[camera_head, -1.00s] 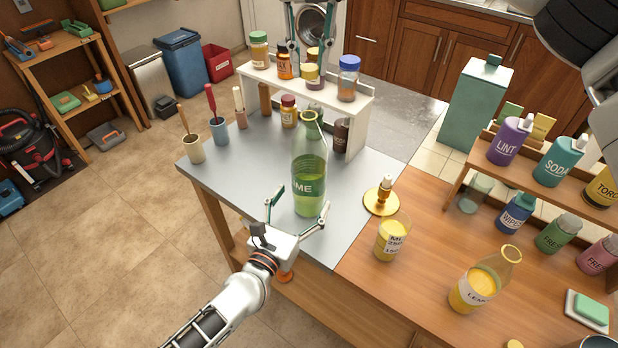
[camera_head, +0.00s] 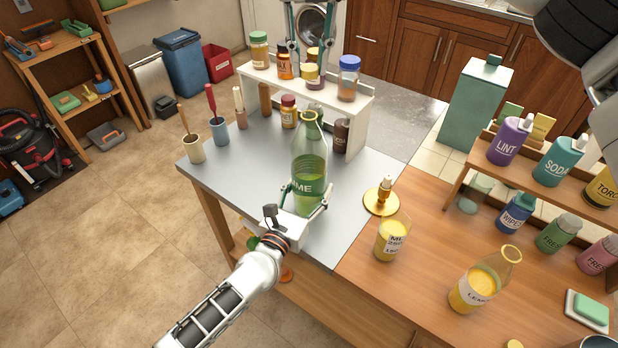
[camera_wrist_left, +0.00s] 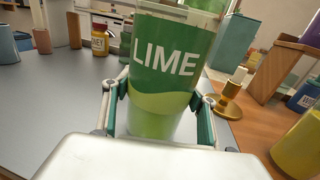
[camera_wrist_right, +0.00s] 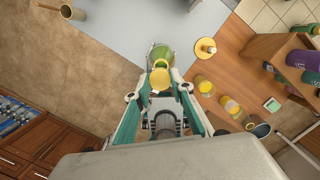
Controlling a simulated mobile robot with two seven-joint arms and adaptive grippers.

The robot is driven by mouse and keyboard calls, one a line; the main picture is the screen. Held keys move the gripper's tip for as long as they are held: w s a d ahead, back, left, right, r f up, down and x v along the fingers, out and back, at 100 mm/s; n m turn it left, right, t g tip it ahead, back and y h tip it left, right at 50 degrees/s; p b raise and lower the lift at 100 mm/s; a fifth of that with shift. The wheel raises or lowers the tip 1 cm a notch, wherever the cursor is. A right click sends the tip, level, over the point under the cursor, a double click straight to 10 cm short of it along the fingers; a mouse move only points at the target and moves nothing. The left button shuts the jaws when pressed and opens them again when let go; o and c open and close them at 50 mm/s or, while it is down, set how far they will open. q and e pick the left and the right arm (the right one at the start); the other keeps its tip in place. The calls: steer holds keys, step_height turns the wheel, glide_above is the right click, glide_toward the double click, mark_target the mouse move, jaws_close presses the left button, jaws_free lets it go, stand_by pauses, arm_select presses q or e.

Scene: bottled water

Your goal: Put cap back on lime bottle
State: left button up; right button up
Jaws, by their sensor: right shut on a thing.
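The clear lime bottle (camera_head: 309,170) stands upright and uncapped on the grey tabletop, with green liquid and a green label. In the left wrist view the bottle (camera_wrist_left: 165,75) fills the middle. My left gripper (camera_head: 312,192) is open, one finger on each side of the bottle's lower body; I cannot tell whether the pads touch it. My right gripper (camera_head: 311,62) comes down from the far side, shut on a round yellow cap (camera_wrist_right: 160,78). It holds the cap apart from the bottle, beyond and above the mouth in the head view.
A white riser (camera_head: 262,78) with several jars stands behind the bottle. A brass candlestick (camera_head: 382,195), a yellow glass (camera_head: 391,238) and a lemon bottle (camera_head: 480,285) stand to the right. Cups with brushes stand at left. Grey tabletop left of the bottle is free.

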glide_above(309, 108)
steer(key=shift+s+f, duration=0.1)
steer(key=shift+f, duration=2.4)
steer(key=shift+f, duration=0.1)
steer(key=shift+f, duration=0.8)
steer(key=shift+f, duration=0.55)
